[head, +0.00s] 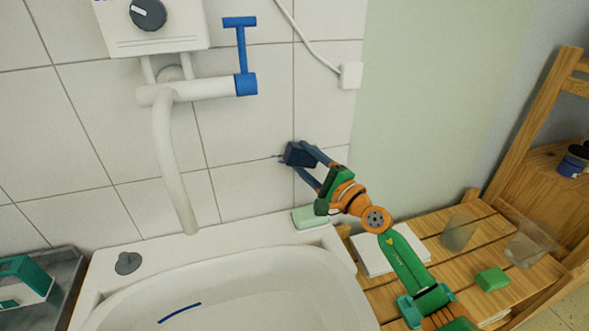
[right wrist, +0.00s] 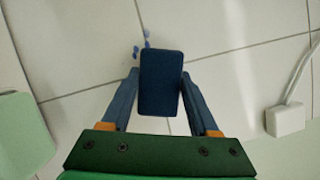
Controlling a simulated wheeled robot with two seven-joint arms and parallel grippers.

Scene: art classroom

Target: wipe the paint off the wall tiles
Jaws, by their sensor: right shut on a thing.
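My right gripper (head: 308,168) is shut on a dark blue block (head: 299,154), which looks like a sponge or eraser. It holds the block at or very near the white wall tiles (head: 240,140), above the sink's back edge. The right wrist view shows the block (right wrist: 161,82) between both fingers. Small blue paint marks (right wrist: 147,40) show on the tile just beyond the block. In the head view a small dark mark (head: 279,157) shows at the block's left side. Whether the block touches the tile is hard to tell. My left gripper is not in view.
A white sink (head: 230,270) stands below, with a pale green soap bar (head: 310,217) on its rim. A tap (head: 170,150) with a blue lever juts out at left. A wall socket (head: 350,75) is above right. A slatted wooden table (head: 500,285) at right holds glasses.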

